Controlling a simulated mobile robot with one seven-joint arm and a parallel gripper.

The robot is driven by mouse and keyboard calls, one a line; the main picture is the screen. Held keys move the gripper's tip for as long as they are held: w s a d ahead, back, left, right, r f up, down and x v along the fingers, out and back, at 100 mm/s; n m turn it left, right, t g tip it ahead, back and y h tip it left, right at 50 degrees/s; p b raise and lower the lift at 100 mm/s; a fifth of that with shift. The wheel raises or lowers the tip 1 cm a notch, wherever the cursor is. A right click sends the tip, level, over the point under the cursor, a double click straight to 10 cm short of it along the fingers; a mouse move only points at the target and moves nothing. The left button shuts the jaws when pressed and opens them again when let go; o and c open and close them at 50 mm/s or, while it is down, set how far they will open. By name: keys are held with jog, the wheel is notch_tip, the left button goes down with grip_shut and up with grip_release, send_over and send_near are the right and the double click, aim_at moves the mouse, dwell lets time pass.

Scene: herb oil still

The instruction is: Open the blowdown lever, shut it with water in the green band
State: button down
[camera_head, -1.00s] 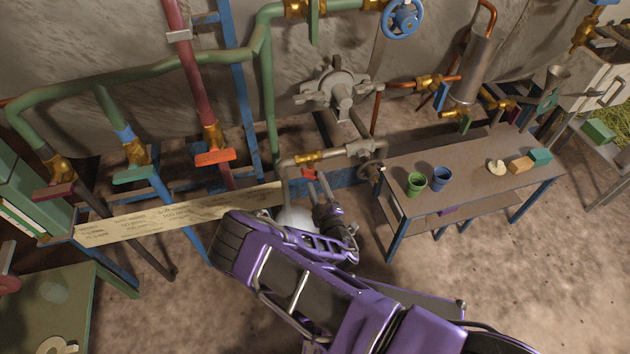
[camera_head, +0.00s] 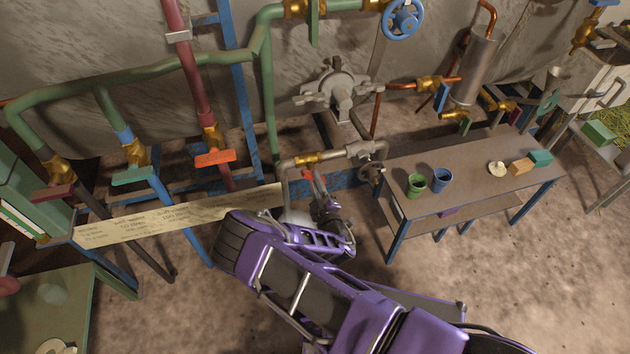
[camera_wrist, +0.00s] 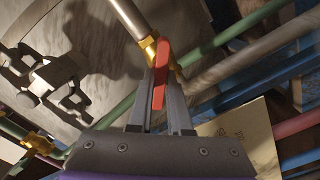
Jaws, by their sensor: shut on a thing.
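The blowdown lever appears as a small red-orange handle (camera_head: 308,175) on the grey pipework below the brass fitting (camera_head: 308,160). In the wrist view the red lever (camera_wrist: 161,72) stands between my two grey fingers, by a brass valve body (camera_wrist: 149,48). My gripper (camera_wrist: 160,92) is shut on the lever. In the head view my gripper (camera_head: 318,187) reaches up to the lever from below, and my wrist hides part of the pipe there. I cannot make out a water level or a green band in either view.
A table (camera_head: 470,165) to the right holds a green cup (camera_head: 416,185), a blue cup (camera_head: 442,180) and small blocks. A pale lettered board (camera_head: 180,215) lies left of my gripper. Pipes crowd the wall behind.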

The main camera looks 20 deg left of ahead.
jog(key=shift+m, duration=0.3)
jog(key=m, duration=0.9)
jog(key=shift+r, duration=0.1)
jog(key=shift+m, duration=0.4)
dwell(0.4)
jog(key=c, duration=0.8)
grip_release()
jog(key=shift+c, duration=0.2)
jog(key=shift+d, duration=0.15)
